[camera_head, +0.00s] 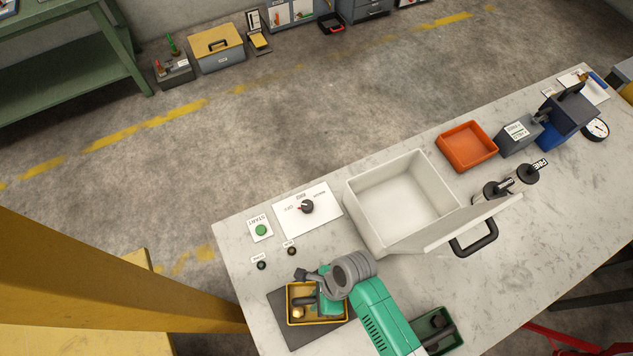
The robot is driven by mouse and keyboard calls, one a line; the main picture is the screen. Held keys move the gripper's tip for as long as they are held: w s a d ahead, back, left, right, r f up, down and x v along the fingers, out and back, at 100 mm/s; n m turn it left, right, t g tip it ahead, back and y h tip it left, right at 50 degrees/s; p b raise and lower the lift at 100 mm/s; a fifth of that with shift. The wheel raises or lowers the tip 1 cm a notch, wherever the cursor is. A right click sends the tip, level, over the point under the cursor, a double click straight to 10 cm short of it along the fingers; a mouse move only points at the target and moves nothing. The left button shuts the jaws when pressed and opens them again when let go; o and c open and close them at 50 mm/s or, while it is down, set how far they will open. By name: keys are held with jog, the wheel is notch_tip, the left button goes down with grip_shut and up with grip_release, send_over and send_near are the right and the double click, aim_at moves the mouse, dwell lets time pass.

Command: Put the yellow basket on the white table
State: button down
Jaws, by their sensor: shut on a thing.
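The yellow basket (318,322) is a small box with a yellow rim and dark inside, at the lower middle of the head view. It holds a few small items, partly hidden. My gripper (308,300) comes in over the basket from the right and is shut on it; the grey wrist and green arm hide its right side and the exact contact. The basket is over a dark grey mat (284,334); I cannot tell whether it touches the mat. The white table (244,290) is a pale marble-like top running from lower left to upper right.
A white open bin (362,222) with a tilted lid stands right of the control panel (320,220). A green tray (452,338) lies right of my arm. An orange tray (466,146) and metal tools are farther right. A yellow post (110,270) stands left of the table.

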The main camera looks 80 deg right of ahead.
jog(key=shift+f, duration=0.1)
jog(key=c, duration=1.3)
grip_release()
jog(key=shift+o, duration=0.2)
jog(key=p+v, duration=0.1)
jog(key=v, duration=0.6)
jog(key=shift+r, duration=0.3)
jog(key=shift+s+d, duration=0.1)
jog(key=shift+s, duration=0.05)
